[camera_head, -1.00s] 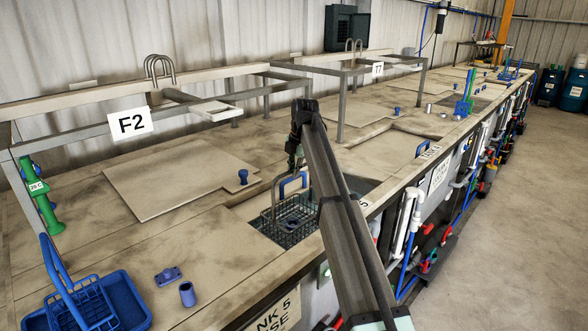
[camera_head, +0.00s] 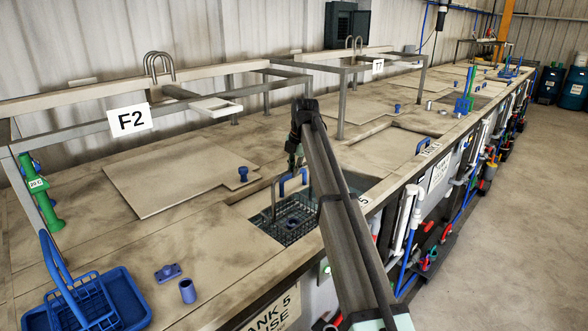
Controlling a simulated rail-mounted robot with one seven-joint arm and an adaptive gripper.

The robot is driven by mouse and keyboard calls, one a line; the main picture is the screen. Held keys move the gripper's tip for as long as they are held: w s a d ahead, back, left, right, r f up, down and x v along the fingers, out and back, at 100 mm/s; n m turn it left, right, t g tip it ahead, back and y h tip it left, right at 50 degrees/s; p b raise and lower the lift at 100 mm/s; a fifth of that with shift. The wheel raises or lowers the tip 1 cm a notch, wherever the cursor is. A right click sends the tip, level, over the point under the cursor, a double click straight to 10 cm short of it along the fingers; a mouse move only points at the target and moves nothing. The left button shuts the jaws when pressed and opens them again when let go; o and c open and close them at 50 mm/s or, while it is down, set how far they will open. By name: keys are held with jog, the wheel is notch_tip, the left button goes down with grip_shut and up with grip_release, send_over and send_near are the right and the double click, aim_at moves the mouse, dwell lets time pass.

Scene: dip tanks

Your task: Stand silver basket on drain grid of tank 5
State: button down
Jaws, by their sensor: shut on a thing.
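The silver basket (camera_head: 287,213), a wire basket with a tall handle, hangs inside the opening of tank 5. My gripper (camera_head: 296,160) is above the opening, shut on the top of its handle. The basket looks upright. A dark mesh, likely the drain grid (camera_head: 285,238), shows low in the opening around the basket. I cannot tell whether the basket touches it. My arm hides the right side of the opening and part of the basket. The tank 5 label (camera_head: 272,312) is on the front panel.
A flat lid (camera_head: 165,175) lies left of the opening. A blue basket in a blue tray (camera_head: 85,305) is at the front left. Grey frame rails (camera_head: 80,128) stand behind. The counter left of the opening is mostly clear.

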jog(key=c, duration=1.1)
grip_release()
jog(key=v, duration=1.2)
